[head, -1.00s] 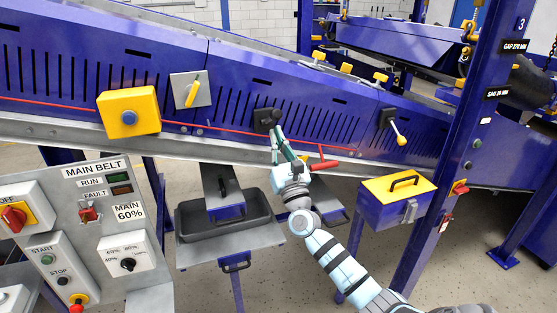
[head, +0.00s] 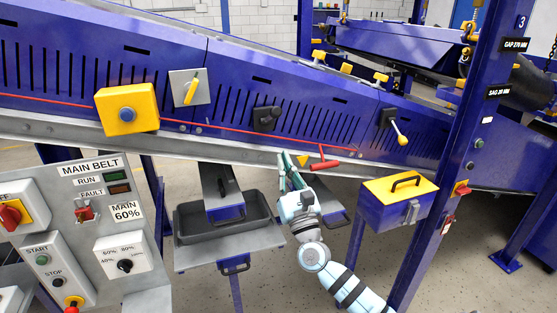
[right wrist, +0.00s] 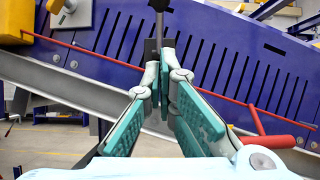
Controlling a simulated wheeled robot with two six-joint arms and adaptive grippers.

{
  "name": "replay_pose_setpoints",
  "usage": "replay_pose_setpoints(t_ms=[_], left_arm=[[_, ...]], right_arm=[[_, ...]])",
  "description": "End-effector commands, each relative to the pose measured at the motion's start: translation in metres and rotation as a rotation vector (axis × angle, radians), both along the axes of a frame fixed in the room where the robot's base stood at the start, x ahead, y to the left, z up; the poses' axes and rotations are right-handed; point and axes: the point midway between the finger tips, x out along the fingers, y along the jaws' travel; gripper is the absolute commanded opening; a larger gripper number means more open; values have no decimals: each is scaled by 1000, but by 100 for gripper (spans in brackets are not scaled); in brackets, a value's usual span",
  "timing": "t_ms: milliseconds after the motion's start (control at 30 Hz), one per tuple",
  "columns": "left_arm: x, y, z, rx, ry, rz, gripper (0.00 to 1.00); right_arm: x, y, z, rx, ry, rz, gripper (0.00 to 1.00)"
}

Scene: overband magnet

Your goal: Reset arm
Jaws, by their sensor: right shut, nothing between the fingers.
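My right gripper (head: 284,158) is shut and empty, in front of the lower edge of the blue conveyor side. It is below and to the right of a small black switch unit (head: 266,119) on that side panel, and apart from it in the head view. The right wrist view shows the closed green-padded fingers (right wrist: 160,62) with a dark part (right wrist: 158,6) beyond their tips. A red T-shaped handle (head: 324,159) is just right of the fingers; it also shows in the right wrist view (right wrist: 262,134). My left gripper is not in view.
A yellow box with a blue button (head: 127,108), a yellow lever on a grey plate (head: 190,87) and another yellow-tipped lever (head: 397,130) line the conveyor. A red cord (head: 230,126) runs along it. A control panel (head: 85,230), grey tray (head: 225,237) and yellow-lidded box (head: 398,200) stand below.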

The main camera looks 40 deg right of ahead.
Motion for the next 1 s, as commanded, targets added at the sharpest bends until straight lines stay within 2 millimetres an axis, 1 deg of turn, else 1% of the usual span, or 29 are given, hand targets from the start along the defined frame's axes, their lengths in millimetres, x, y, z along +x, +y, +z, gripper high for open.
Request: replay_pose_setpoints(t_ms=[700,767,800,833,867,900,967,1000], left_arm=[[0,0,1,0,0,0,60],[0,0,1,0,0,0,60],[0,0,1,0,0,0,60],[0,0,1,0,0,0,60],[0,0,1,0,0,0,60],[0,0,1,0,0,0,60],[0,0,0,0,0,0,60],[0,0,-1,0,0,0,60]], right_arm=[[0,0,1,3,-1,2,0],[1,0,0,37,-11,27,0],[3,-1,-5,120,-15,76,0],[8,-6,-17,219,-4,117,0],[13,-13,-34,320,13,148,0],[20,-23,-61,478,39,182,0],[25,-37,-117,749,80,211,0],[23,-43,-162,938,105,212,0]])
